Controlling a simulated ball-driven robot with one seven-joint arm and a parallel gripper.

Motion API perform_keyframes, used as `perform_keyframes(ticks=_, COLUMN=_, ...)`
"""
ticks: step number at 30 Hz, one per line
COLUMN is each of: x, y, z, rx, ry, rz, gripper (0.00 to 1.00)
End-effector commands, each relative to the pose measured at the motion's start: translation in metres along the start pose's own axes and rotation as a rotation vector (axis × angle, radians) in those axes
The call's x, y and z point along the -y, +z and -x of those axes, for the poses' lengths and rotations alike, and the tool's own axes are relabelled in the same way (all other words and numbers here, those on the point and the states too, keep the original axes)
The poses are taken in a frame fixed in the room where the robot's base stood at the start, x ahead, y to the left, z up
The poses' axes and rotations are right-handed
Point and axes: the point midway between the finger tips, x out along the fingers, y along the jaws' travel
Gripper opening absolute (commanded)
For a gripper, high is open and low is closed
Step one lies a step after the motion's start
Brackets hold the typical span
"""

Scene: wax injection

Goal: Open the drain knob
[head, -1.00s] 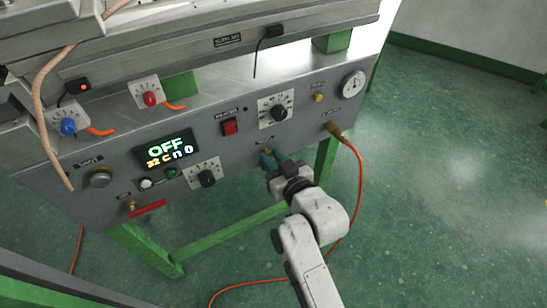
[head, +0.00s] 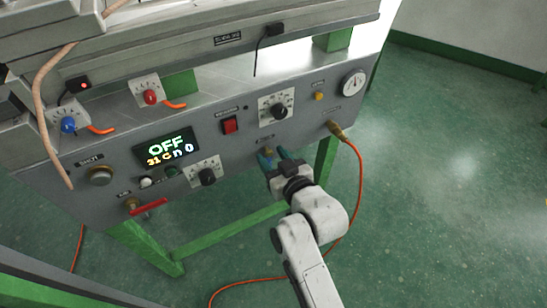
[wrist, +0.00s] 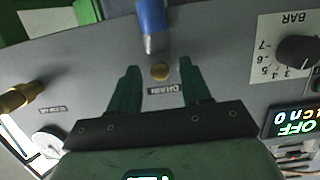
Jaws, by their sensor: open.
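The drain knob shows in the wrist view as a blue lever handle (wrist: 152,18) with a metal neck, pointing up in the picture. In the head view my gripper (head: 274,157) is at the lower part of the panel and largely hides the drain knob.
The grey panel (head: 240,155) carries a display reading OFF (head: 166,147), a red switch (head: 230,125), black dials (head: 275,107) and a gauge (head: 353,83). A brass fitting with an orange hose (head: 338,131) is right of my gripper. A red-handled valve (head: 148,207) is lower left.

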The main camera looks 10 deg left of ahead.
Motion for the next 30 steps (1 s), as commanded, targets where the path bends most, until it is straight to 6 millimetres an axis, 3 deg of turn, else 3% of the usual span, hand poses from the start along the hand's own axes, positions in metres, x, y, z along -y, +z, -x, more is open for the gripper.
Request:
perform_keyframes(ticks=7, x=0.0, y=-0.001, z=0.016, rx=0.001, ry=0.001, rz=-0.002, gripper=0.48)
perform_keyframes(ticks=21, x=0.0, y=0.0, z=0.097, rx=0.001, ry=0.0, rz=-0.002, gripper=0.48)
perform_keyframes(ticks=30, x=0.0, y=0.0, z=0.108, rx=0.0, ry=0.0, rz=0.0, gripper=0.48)
